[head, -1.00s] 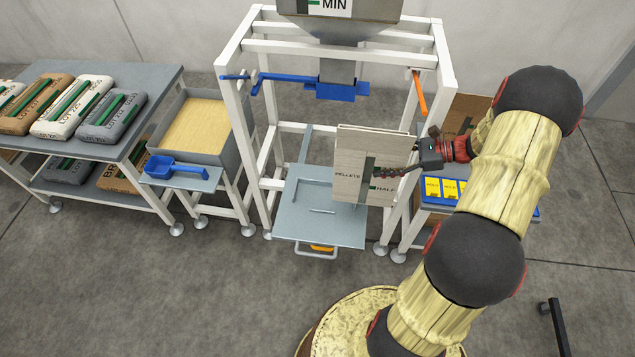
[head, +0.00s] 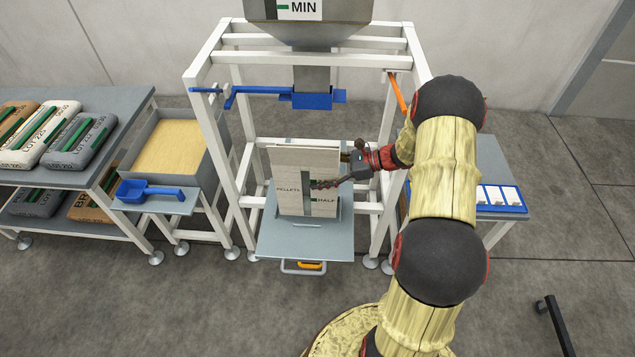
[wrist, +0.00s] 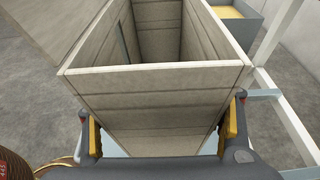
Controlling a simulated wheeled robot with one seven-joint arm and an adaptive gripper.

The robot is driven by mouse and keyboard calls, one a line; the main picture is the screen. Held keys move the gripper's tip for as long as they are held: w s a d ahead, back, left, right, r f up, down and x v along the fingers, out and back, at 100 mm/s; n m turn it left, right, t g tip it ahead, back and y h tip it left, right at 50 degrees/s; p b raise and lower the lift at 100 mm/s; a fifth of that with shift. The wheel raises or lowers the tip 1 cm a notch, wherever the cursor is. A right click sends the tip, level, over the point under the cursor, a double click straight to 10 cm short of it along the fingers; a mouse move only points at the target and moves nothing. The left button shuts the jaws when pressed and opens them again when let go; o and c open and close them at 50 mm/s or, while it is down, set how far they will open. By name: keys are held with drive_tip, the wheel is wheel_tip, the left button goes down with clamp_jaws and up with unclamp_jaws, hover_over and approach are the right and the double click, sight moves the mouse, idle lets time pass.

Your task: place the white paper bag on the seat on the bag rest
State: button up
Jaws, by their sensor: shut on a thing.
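The white paper bag (head: 295,196), marked PELLETS and HALF, stands upright over the grey bag rest (head: 275,242). Its lower edge is at the raised seat on the rest; I cannot tell whether it touches or hangs just above. My gripper (head: 322,184) is shut on the bag from the right. In the wrist view the bag (wrist: 150,95) has an open top with a hollow inside, and my gripper's yellow-padded fingers (wrist: 162,138) are at both sides of it.
White frame posts (head: 215,165) stand around the rest. The hopper spout with a blue clamp (head: 318,98) is above the bag. A blue scoop (head: 150,190) and a grain bin (head: 170,145) are at left. A side table (head: 488,165) stands at right.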

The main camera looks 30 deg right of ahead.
drive_tip(key=f+b, duration=0.1)
drive_tip(key=f, duration=0.1)
drive_tip(key=f+b, duration=0.1)
drive_tip(key=shift+w+a+f, duration=0.15)
drive_tip(key=shift+a+f, duration=0.05)
drive_tip(key=shift+f, duration=0.15)
drive_tip(key=o, duration=1.6)
drive_tip(key=shift+c, duration=0.2)
drive_tip(key=p+v, duration=0.4)
drive_tip(key=v, duration=0.8)
drive_tip(key=shift+r, duration=0.1)
drive_tip(key=shift+w, duration=0.1)
